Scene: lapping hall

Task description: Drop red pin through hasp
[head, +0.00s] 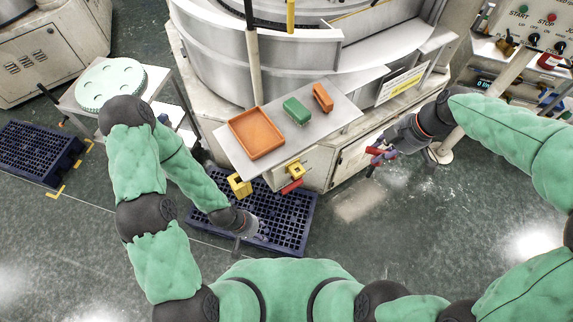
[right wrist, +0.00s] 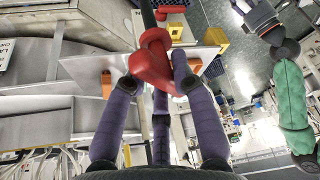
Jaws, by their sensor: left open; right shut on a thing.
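The red pin (right wrist: 153,66) is held between the purple fingers of my right gripper (head: 378,158). In the right wrist view its thick red body and a rounded end show; the fingers hide part of it. The hasp seems to be at the bench's front edge, where a yellow bracket (head: 295,170) has a red piece (head: 291,187) below it. A second yellow bracket (head: 240,186) is further left. The pin is well to the right of both brackets, apart from them. My left gripper (head: 252,230) is empty, low in front of the bench, below the left bracket.
On the grey bench (head: 335,120) are an orange tray (head: 256,133), a green block (head: 297,111) and an orange block (head: 322,97). A dark blue pallet (head: 280,225) lies beneath. Floor at right is clear.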

